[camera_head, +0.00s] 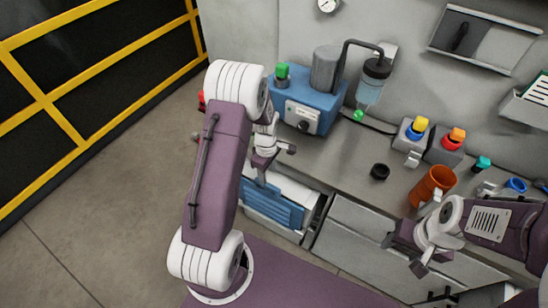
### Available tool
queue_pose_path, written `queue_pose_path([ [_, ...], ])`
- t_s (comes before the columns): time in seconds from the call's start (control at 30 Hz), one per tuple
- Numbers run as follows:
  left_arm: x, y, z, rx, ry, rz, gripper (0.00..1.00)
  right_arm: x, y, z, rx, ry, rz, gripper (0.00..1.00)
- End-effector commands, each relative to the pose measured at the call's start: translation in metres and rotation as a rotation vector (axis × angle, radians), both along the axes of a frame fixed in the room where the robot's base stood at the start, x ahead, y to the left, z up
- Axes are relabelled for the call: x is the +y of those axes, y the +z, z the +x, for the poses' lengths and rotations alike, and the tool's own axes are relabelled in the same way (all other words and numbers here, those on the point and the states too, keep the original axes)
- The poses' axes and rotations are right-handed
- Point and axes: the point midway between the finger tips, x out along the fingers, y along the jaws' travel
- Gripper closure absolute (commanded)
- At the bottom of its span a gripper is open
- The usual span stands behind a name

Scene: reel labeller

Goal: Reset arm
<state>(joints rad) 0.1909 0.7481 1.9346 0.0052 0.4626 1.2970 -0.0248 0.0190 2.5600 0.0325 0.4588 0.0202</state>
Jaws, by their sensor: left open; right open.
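My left arm rises from the lower left, and its purple and white links cross in front of part of the bench. My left gripper (277,167) is open, its fingers apart, with nothing seen between them. It is in front of the blue machine, over the bench's front edge in the picture. My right arm comes in from the right edge. My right gripper (402,256) is open and looks empty, in front of the grey cabinet fronts and below the orange cup in the picture.
A grey bench (340,165) runs along the wall. It carries a blue machine (310,98), a black ring (380,171), an orange cup (432,186), and grey blocks with yellow (419,125) and orange (456,136) tops. A blue slatted part (270,205) is below. A yellow-framed barrier (60,118) stands left.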

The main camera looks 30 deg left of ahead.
Motion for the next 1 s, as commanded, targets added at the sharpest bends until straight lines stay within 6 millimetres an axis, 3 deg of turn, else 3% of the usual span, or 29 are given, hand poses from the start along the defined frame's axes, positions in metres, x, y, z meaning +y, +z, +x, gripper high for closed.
queue_pose_path([
  [0.17, 0.0, 0.0, 0.0, 0.0, -0.001, 0.0, 0.55, 0.0, 0.0, 0.0, 0.0, 0.0, 0.0, 0.43],
  [0.27, -0.006, 0.012, -0.004, -0.009, -0.087, 0.001, 0.55, 0.0, 0.0, 0.0, 0.0, 0.0, 0.0, 0.43],
  [0.37, -0.027, 0.049, -0.025, -0.038, -0.401, 0.008, 0.55, 0.0, 0.0, 0.0, 0.0, 0.0, 0.0, 0.43],
  [0.5, -0.058, 0.093, -0.074, -0.076, -0.953, 0.03, 0.55, 0.0, 0.0, 0.0, 0.0, 0.0, 0.0, 0.43],
  [0.6, -0.07, 0.109, -0.105, -0.094, -1.252, 0.049, 0.55, 0.0, 0.0, 0.0, 0.0, 0.0, 0.0, 0.43],
  [0.7, -0.076, 0.114, -0.123, -0.101, -1.42, 0.061, 0.55, 0.0, 0.0, 0.0, 0.0, 0.0, 0.0, 0.43],
  [1.0, -0.077, 0.115, -0.127, -0.101, -1.471, 0.063, 0.55, 0.0, 0.0, 0.0, 0.0, 0.0, 0.0, 0.43],
])
